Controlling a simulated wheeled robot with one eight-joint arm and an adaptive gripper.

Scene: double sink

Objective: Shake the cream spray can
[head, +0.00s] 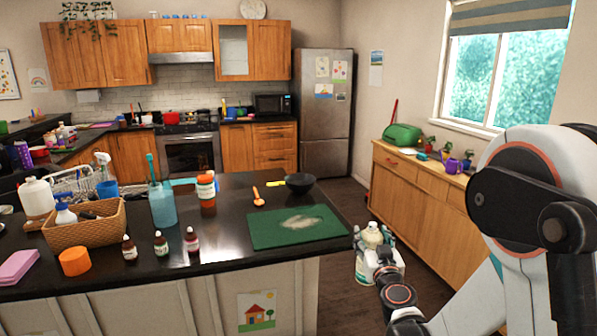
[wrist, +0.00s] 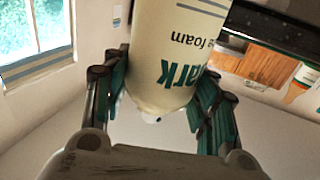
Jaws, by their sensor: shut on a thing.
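The cream spray can (wrist: 172,50) is pale cream with green lettering, part of which reads "foam"; the lettering appears upside down in the wrist view. My gripper (wrist: 162,95) is shut on it, with green-padded fingers against both sides. The can's far end is cut off by the top of the wrist view. In the head view, the can (head: 372,236) shows small and partly hidden between the fingers of my gripper (head: 373,242), to the right of the counter's end and above the floor.
A wooden sideboard (head: 420,205) stands at the right. Floor shows between it and the counter.

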